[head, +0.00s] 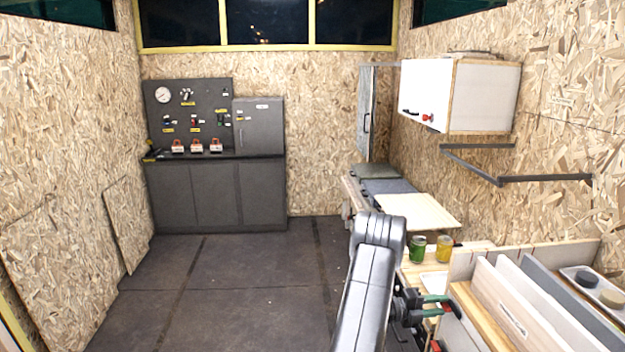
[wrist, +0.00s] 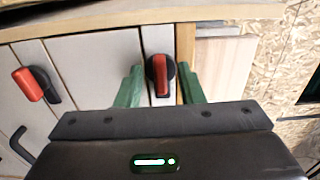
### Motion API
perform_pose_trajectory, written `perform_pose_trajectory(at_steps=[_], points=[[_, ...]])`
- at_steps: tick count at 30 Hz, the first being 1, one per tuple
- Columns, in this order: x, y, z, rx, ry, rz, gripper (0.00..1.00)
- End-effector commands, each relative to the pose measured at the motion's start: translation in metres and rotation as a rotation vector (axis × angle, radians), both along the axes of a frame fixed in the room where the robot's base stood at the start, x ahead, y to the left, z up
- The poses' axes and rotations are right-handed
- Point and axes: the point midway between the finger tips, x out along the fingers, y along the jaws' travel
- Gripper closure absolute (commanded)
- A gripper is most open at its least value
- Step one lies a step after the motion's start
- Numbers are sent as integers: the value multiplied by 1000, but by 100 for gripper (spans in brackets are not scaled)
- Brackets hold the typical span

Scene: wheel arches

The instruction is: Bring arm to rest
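My gripper (head: 440,306) is at the lower right in the head view, beside the near side of the wooden cabinet, with my grey arm folded to its left. In the wrist view its green fingers (wrist: 160,70) are spread apart. A red-handled knob (wrist: 159,76) on a black base shows between them, on a pale panel. Gaps show on both sides of the knob. I cannot tell how far in front of the fingertips the knob lies. Nothing is held.
A second red knob (wrist: 35,84) and a black handle (wrist: 22,145) are at the left in the wrist view. A green jar (head: 417,249) and a yellow jar (head: 443,248) stand on the bench near my arm. The dark floor (head: 240,270) at left is clear.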

Motion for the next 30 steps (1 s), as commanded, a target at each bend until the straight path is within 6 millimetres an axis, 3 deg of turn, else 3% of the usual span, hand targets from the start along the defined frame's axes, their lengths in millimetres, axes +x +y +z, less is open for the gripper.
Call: perform_pose_trajectory(at_steps=[8,13,30], points=[[0,1,0,0,-1,0,65],[-1,13,-1,0,3,1,65],[-8,116,-1,0,2,4,65]])
